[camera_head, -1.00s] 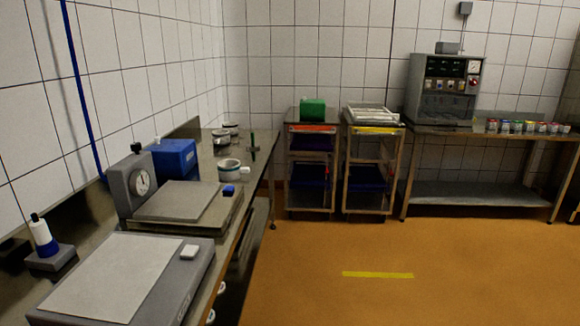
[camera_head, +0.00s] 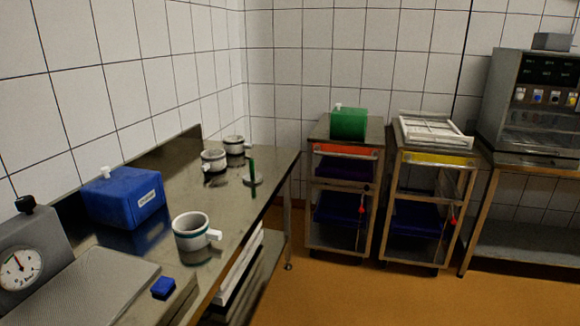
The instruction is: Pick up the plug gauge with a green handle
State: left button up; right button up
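The plug gauge with a green handle (camera_head: 252,171) stands upright on the steel bench, towards its far right end. Its green handle points up and a small pale round part is at its foot. Neither of my grippers is in view, so their distance from the gauge does not show.
A white mug-like pot (camera_head: 192,232) stands nearer on the bench (camera_head: 200,189), with two similar pots (camera_head: 214,161) farther back. A blue box (camera_head: 123,197), a dial scale (camera_head: 70,284) and a small blue block (camera_head: 164,288) are at left. Two trolleys (camera_head: 341,150) (camera_head: 428,156) stand right; orange floor is clear.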

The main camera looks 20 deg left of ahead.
aim_at(253, 176)
jog(key=i+l+u, duration=0.1)
jog(key=i+u, duration=0.3)
jog(key=i+l+u, duration=0.2)
jog(key=i+u, duration=0.25)
jog(key=i+l+u, duration=0.6)
jog(key=u, duration=0.2)
jog(key=l, duration=0.1)
